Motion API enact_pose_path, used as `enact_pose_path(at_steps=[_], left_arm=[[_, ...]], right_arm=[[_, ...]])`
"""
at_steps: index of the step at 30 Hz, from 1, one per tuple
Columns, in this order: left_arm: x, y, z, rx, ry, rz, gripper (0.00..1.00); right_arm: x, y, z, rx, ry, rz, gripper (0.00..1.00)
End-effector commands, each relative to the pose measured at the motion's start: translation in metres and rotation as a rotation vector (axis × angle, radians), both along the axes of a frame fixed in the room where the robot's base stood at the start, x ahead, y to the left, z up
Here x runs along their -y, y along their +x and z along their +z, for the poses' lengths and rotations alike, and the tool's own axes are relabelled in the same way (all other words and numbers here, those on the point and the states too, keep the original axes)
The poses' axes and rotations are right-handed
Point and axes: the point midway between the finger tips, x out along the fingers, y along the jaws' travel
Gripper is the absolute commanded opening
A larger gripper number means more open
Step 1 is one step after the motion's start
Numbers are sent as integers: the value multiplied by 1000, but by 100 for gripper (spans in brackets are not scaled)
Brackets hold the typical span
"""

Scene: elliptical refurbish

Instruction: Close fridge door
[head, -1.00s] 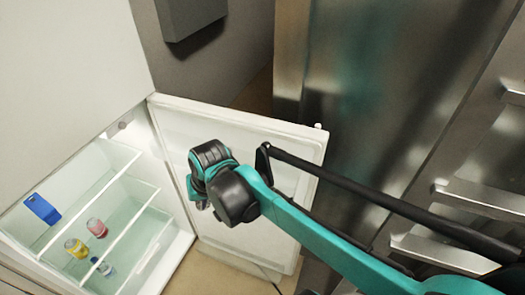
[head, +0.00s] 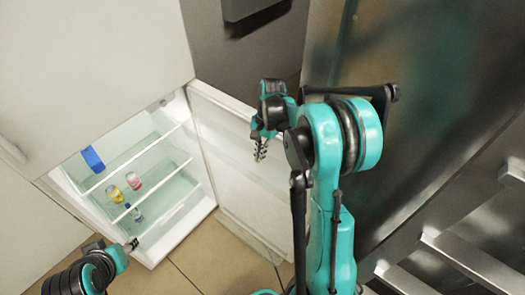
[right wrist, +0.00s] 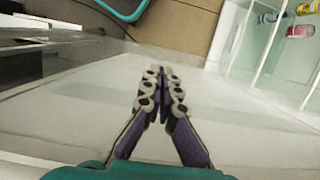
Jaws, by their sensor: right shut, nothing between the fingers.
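The fridge (head: 178,228) stands open at the left in the head view, with its lit shelves showing. Its white door (head: 225,150) is swung wide out to the right of the opening; my right arm hides its outer part. My right gripper (head: 261,150) is in front of the door's inner face, fingers shut and empty. In the right wrist view its fingers (right wrist: 160,85) are together before the pale door panel (right wrist: 235,120); contact cannot be told. My left gripper (head: 132,244) is at the lower left, near the fridge's bottom front edge; its jaws are too small to judge.
A blue box (head: 93,159), a yellow can (head: 114,193), a red can (head: 133,180) and a small bottle (head: 134,212) are inside the fridge. Steel cabinets (head: 420,130) with bar handles stand at the right. Tiled floor (head: 195,262) shows below the door.

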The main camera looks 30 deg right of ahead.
Motion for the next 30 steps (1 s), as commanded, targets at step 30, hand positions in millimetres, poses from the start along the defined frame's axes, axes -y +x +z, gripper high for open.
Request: enact_pose_path(at_steps=[30], left_arm=[[0,0,-7,0,0,0,45]], right_arm=[[-27,-8,-56,2,1,-24,0]])
